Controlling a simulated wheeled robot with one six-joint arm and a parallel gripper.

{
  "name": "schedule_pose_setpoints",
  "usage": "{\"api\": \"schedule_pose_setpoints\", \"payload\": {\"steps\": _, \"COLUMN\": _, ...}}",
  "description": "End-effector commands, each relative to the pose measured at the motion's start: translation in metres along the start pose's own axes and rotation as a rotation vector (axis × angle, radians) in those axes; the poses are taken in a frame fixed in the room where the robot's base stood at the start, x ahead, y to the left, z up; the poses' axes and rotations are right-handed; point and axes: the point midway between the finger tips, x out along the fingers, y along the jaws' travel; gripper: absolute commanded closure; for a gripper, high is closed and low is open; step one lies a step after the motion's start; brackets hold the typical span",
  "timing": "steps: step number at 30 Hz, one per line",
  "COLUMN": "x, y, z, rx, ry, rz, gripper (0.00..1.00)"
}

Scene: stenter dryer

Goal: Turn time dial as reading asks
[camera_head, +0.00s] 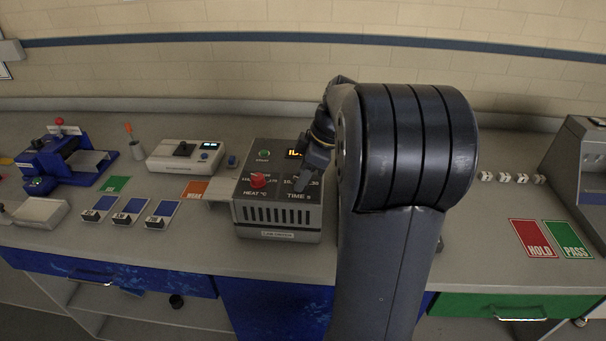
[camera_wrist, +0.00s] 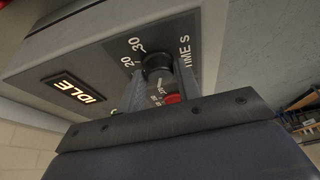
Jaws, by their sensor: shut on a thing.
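The lab dryer (camera_head: 277,215) is a grey box on the bench with a red heat dial (camera_head: 258,180), a green button (camera_head: 263,155) and an amber display (camera_head: 293,154). In the wrist view the display (camera_wrist: 73,90) reads IDLE. The black time dial (camera_wrist: 158,64) sits beside the TIME S label, with 20 and 30 marks near it. My gripper (camera_wrist: 160,80) is shut on the time dial, one finger on each side. In the head view my gripper (camera_head: 308,178) reaches down over the dial and hides it. The dial's pointer setting cannot be read.
A white meter (camera_head: 172,164) with a small lit display stands left of the dryer. Blue-and-white cards (camera_head: 130,208) and a blue press (camera_head: 62,178) lie farther left. Red HOLD (camera_head: 533,238) and green PASS (camera_head: 567,238) mats lie at right. My arm hides bench behind it.

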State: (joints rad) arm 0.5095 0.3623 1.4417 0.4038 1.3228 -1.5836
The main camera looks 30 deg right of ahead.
Motion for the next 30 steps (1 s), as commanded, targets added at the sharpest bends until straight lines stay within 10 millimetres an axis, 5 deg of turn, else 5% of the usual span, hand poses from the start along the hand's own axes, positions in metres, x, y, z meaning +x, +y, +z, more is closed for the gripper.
{"api": "schedule_pose_setpoints", "payload": {"steps": 14, "x": 0.0010, "y": -0.0009, "z": 0.0003, "rx": 0.067, "ry": 0.000, "rz": 0.027, "gripper": 0.90}}
{"api": "schedule_pose_setpoints", "payload": {"steps": 30, "x": 0.0012, "y": -0.0038, "z": -0.0010, "rx": 0.484, "ry": 0.000, "rz": 0.202, "gripper": 0.90}}
